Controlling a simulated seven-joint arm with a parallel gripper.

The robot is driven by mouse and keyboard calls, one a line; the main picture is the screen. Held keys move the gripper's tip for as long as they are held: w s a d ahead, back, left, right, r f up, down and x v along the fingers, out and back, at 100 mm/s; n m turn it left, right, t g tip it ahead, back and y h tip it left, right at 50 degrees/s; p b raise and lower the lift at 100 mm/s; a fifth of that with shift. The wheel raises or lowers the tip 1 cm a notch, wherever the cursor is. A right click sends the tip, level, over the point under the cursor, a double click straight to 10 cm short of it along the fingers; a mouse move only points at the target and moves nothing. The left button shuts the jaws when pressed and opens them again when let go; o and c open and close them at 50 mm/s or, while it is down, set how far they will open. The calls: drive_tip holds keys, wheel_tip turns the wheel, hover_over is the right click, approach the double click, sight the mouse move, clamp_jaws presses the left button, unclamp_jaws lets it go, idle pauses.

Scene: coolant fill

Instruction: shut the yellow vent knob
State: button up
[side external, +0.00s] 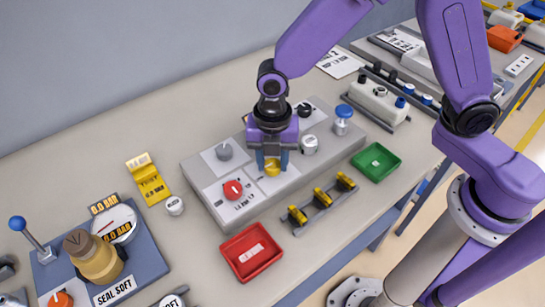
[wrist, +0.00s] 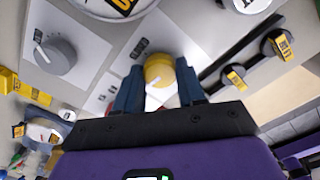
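The yellow vent knob (side external: 271,167) sits on the light grey panel, on a white plate at the panel's middle. In the wrist view the yellow vent knob (wrist: 158,70) shows a pale pointer line running toward the lower left. My gripper (side external: 272,160) points down over it, with one blue finger on each side. In the wrist view the knob fills the space between the fingertips of my gripper (wrist: 160,76), and I see no clear gap on either side, so it looks shut on the knob. The fingers hide part of the knob's sides.
A red knob (side external: 233,189), a grey knob (side external: 224,151), a white knob (side external: 309,144) and a black knob (side external: 304,109) surround it on the panel. A blue-topped knob (side external: 343,112) stands behind. Yellow clips (side external: 321,198), a red tray (side external: 251,252) and a green tray (side external: 376,162) lie in front.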

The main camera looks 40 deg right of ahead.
drive_tip(key=shift+c, duration=0.4)
drive_tip(key=shift+m, duration=0.3)
drive_tip(key=m, duration=0.2)
drive_tip(key=shift+m, duration=0.4)
drive_tip(key=m, duration=0.4)
drive_tip(key=shift+m, duration=0.3)
drive_tip(key=m, duration=0.4)
drive_tip(key=shift+m, duration=2.1)
drive_tip(key=o, duration=1.1)
drive_tip(key=shift+c, duration=0.2)
